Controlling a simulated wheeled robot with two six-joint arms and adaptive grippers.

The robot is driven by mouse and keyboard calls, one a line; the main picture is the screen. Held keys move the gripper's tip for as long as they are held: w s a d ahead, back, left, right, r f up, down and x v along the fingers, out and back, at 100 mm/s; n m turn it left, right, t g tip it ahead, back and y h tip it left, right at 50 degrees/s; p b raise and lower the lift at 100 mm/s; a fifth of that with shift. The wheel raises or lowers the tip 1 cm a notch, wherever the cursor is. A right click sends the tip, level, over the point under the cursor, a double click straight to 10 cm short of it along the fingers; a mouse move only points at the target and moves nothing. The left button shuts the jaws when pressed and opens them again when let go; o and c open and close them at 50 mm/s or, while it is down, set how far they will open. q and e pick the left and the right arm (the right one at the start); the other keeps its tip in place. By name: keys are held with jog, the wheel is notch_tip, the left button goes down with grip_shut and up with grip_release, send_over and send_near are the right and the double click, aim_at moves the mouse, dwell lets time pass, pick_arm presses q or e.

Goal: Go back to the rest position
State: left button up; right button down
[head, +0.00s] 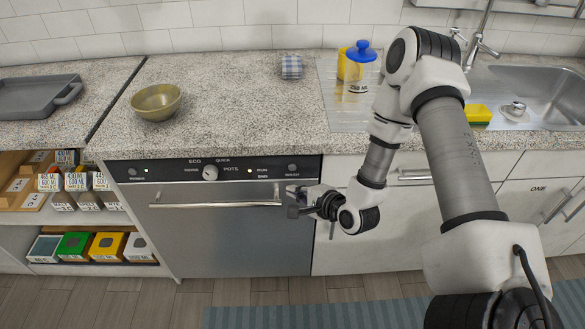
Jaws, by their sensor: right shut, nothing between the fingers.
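My right arm comes in from the lower right and bends down in front of the counter. My right gripper (297,202) is shut and empty. In the picture it overlaps the right part of the dishwasher front (230,235), near the right end of its handle (215,204). I cannot tell whether it touches the dishwasher. My left gripper is not in view.
A blue-lidded container (360,75) stands beside my arm, left of the sink (545,90). Shelves with several boxes (75,246) are at left.

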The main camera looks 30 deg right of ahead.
dwell(0.3)
jog(key=s+a+f+n+g+y, duration=0.1)
jog(key=s+a+f+n+g, duration=0.25)
jog(key=s+a+f, duration=0.4)
jog(key=s+f+n+g+h, duration=0.1)
jog(key=s+f+n+g, duration=0.3)
jog(key=s+n, duration=0.4)
jog(key=s+f+n+g+h, duration=0.1)
jog(key=s+f+n+g, duration=0.2)
jog(key=s+n+g, duration=0.2)
jog(key=s+n, duration=0.3)
jog(key=s, duration=0.2)
jog(key=shift+s+f+h, duration=0.35)
jog(key=shift+s+h, duration=0.05)
jog(key=shift+a, duration=0.1)
